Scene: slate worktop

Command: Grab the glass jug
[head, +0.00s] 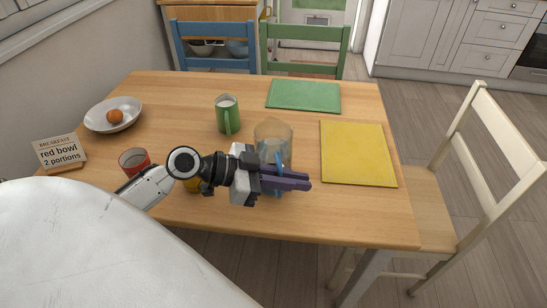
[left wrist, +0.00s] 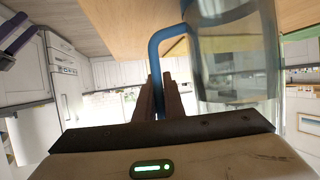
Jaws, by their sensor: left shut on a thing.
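The clear glass jug (head: 273,135) is near the front middle of the table, with its lower part behind my left gripper (head: 302,181). Its blue handle (left wrist: 156,55) lies between the fingers of my left gripper (left wrist: 160,98) in the left wrist view, and they are shut on it. The jug's glass body (left wrist: 232,55) is right beside the fingers there. I cannot tell if its base touches the table. Dark finger-like shapes (left wrist: 18,36) at the left wrist view's left edge look like my right gripper; its opening is unclear.
A green mug (head: 228,116) stands behind the jug to the left. A red cup (head: 134,160), a bowl (head: 97,121) with an orange (head: 115,116) and a sign (head: 60,152) are at left. A green mat (head: 303,96) and yellow mat (head: 357,153) lie at right.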

